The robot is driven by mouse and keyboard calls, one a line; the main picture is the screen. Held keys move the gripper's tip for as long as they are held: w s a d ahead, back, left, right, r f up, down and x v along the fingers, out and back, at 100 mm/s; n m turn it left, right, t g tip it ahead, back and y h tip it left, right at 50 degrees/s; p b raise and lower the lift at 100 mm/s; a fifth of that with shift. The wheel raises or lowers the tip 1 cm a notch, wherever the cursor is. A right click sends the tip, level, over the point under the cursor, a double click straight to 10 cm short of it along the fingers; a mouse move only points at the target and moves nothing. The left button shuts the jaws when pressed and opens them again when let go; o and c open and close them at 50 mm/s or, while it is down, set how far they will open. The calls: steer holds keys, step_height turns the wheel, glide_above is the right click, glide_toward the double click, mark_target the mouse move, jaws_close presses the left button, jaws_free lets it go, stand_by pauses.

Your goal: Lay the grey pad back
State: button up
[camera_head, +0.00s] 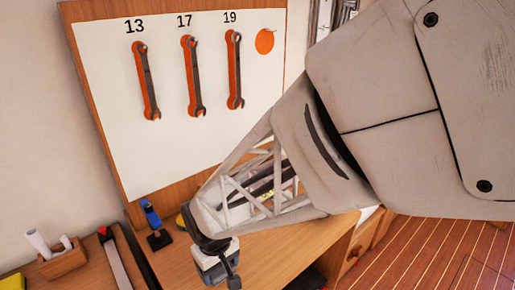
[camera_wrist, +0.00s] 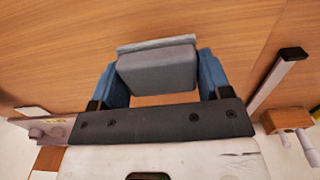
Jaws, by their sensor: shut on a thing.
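The grey pad (camera_wrist: 157,70) is a thick block with a paler strip along its far edge. In the wrist view it sits between the two blue fingers of my gripper (camera_wrist: 161,80), which are shut on it. In the head view my gripper (camera_head: 216,262) is low over the wooden desktop (camera_head: 277,250), near its front left part, and the pad is partly hidden there. I cannot tell whether the pad touches the desktop.
A wrench board (camera_head: 180,150) stands behind the desk. A blue upright tool (camera_head: 151,216) is left of my gripper. Farther left are a long bar with a red end (camera_head: 116,262) and a wooden holder with white rolls (camera_head: 62,262). Bare desktop lies beyond the pad in the wrist view.

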mark_target(221, 277)
steer(key=shift+f, duration=1.55)
steer(key=shift+f, duration=0.25)
steer(key=shift+f, duration=0.15)
steer(key=o, duration=0.8)
steer(key=shift+s, duration=0.1)
steer(key=shift+c, duration=0.2)
steer(key=shift+o, duration=0.9)
steer(key=shift+d+f, duration=0.1)
steer(key=shift+f, duration=0.05)
steer(key=shift+o, duration=0.5)
step_height(221, 277, up, 13)
steer(key=shift+r, duration=0.1)
